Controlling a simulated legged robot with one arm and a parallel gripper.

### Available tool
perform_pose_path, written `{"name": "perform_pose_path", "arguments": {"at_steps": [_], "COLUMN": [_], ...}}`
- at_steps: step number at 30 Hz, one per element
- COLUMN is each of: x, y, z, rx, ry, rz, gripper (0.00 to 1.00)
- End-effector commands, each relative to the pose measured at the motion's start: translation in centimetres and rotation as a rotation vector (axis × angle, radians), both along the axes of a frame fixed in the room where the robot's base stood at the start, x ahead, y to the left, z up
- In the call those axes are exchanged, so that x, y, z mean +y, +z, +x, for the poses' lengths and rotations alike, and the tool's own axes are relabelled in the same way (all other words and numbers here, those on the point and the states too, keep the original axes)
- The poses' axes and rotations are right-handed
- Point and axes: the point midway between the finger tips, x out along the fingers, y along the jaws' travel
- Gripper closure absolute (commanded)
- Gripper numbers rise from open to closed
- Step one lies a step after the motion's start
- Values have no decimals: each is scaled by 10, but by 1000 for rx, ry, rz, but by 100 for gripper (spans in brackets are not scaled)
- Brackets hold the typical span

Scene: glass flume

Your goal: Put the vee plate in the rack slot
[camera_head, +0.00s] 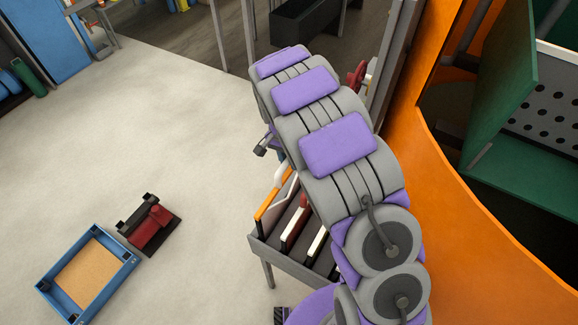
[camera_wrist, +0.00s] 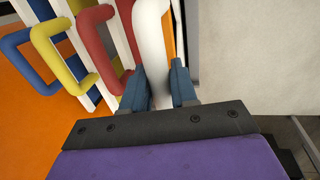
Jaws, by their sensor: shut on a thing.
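In the wrist view, my gripper (camera_wrist: 159,82) has its two blue fingers either side of a thick white handle (camera_wrist: 150,35) and is shut on it. An orange strip (camera_wrist: 170,32) shows beside this handle. In the head view, a rack (camera_head: 262,243) stands below my arm, with several upright plates in it. An orange-edged plate with a white handle (camera_head: 266,205) is at its left end. My arm hides part of the rack, and my gripper is not clear there. I cannot tell which plate is the vee plate, or whether the held one is clear of its slot.
Red (camera_wrist: 93,45), yellow (camera_wrist: 60,62) and blue (camera_wrist: 22,60) handles stand left of the held one. An orange curved wall (camera_head: 475,235) is right of my arm. A blue tray (camera_head: 117,277) and a red-and-black object (camera_head: 150,228) lie on the open floor at left.

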Motion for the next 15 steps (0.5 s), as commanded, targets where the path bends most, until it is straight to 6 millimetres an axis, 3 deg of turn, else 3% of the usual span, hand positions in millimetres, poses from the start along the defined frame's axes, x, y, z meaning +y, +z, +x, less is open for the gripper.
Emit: {"name": "perform_pose_path", "arguments": {"at_steps": [12, 15], "x": [-1, -1], "y": [-37, -38], "z": [0, 0], "rx": [0, -2], "ry": [1, 0], "rz": [1, 1], "gripper": [100, 100]}}
